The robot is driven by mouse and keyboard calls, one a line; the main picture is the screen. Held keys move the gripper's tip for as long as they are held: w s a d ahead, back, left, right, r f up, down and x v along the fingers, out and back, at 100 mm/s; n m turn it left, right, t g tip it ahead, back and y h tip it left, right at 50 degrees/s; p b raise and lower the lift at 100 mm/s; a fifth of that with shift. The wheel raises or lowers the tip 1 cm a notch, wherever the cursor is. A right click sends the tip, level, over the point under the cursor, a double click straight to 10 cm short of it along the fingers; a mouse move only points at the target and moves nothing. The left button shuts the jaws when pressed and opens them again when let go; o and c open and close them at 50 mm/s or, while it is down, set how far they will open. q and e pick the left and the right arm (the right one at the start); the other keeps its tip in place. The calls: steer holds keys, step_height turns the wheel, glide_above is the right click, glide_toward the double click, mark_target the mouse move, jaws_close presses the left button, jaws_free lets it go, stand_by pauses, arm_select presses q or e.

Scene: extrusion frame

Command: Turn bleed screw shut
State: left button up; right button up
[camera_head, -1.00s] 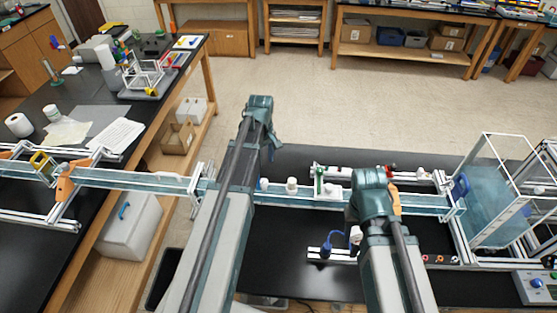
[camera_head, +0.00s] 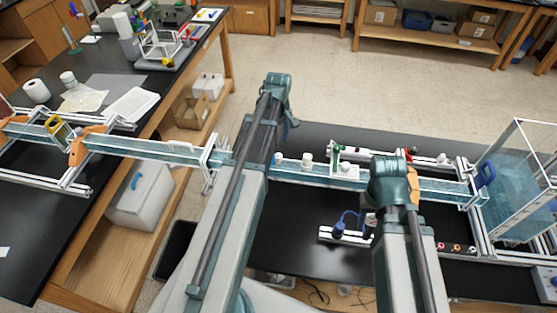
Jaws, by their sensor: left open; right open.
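A long clear water channel (camera_head: 150,148) runs across the gap between two black benches. A rail on the right bench (camera_head: 285,228) carries two blue-and-white fittings (camera_head: 340,228) joined by a blue tube. White caps (camera_head: 307,160) and a green upright piece (camera_head: 336,154) stand along the channel. I cannot tell which small part is the bleed screw. My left arm reaches up over the channel and my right arm ends over its right part. No fingers of either gripper show; the arm links hide what is below them.
A clear tank (camera_head: 515,190) in a metal frame stands at the right. A grey control box (camera_head: 546,283) sits at the lower right edge. A white box (camera_head: 140,195) stands under the left bench. Open floor lies beyond the benches.

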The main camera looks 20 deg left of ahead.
mark_target(278, 155)
arm_select(q)
step_height(278, 155, down, 8)
steer(key=b, duration=0.7)
steer(key=shift+f, duration=0.2)
steer(key=shift+r, duration=0.1)
jaws_close()
